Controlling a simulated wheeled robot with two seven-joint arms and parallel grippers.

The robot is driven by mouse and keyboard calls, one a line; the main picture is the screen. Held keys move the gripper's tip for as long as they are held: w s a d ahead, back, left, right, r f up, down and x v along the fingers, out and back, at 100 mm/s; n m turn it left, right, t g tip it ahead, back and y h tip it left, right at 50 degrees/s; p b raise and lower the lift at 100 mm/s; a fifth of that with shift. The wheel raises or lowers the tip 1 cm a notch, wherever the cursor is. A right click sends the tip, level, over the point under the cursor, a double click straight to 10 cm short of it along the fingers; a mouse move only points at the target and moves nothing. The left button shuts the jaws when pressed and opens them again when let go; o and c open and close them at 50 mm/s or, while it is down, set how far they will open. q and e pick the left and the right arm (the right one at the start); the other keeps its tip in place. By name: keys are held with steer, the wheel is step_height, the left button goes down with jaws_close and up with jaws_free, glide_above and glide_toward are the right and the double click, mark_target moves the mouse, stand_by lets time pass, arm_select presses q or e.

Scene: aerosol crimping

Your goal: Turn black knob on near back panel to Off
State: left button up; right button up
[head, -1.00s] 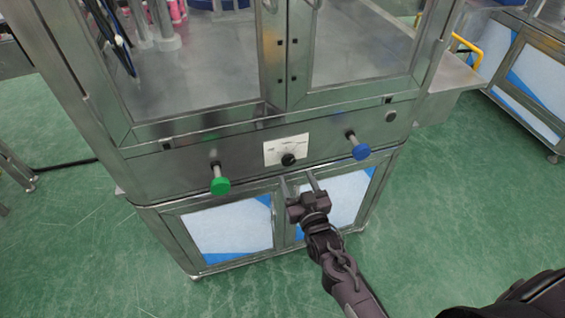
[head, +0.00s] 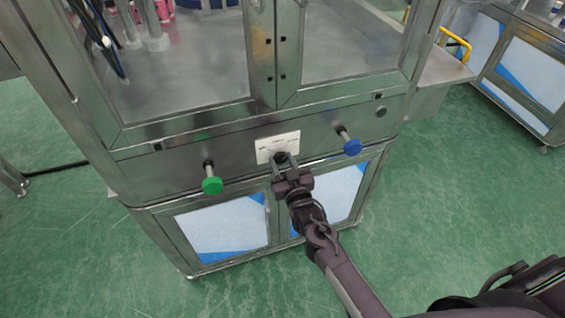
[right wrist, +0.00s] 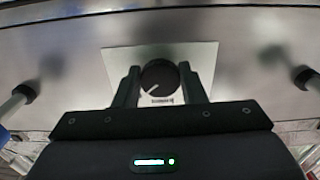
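The black knob (right wrist: 160,78) sits on a white label plate (right wrist: 204,60) on the steel front panel of the machine. A white pointer line on it points to the lower left in the right wrist view. My right gripper (right wrist: 158,84) is open, with one finger on each side of the knob; I cannot tell whether they touch it. The label text is too small to read. My left gripper is not in view.
Steel-framed glass doors stand above the panel, with cabinet doors (head: 222,228) below. Green floor (head: 90,260) is free around the machine.

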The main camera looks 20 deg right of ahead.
steer(key=shift+c, duration=1.4)
steer(key=shift+n, duration=0.3)
steer(key=n+p, duration=0.1)
steer(key=n, duration=0.4)
steer(key=shift+d, duration=0.1)
steer(key=n+p, duration=0.1)
steer(key=n, duration=0.3)
steer(key=shift+d+r+n, duration=0.1)
steer(key=shift+r+n, duration=0.05)
steer(key=shift+n, duration=0.25)
steer(key=n+p, duration=0.1)
steer(key=n, duration=0.4)
steer(key=shift+r+n+p, duration=0.1)
steer(key=shift+n+p, duration=0.5)
steer(key=shift+n, duration=1.6)
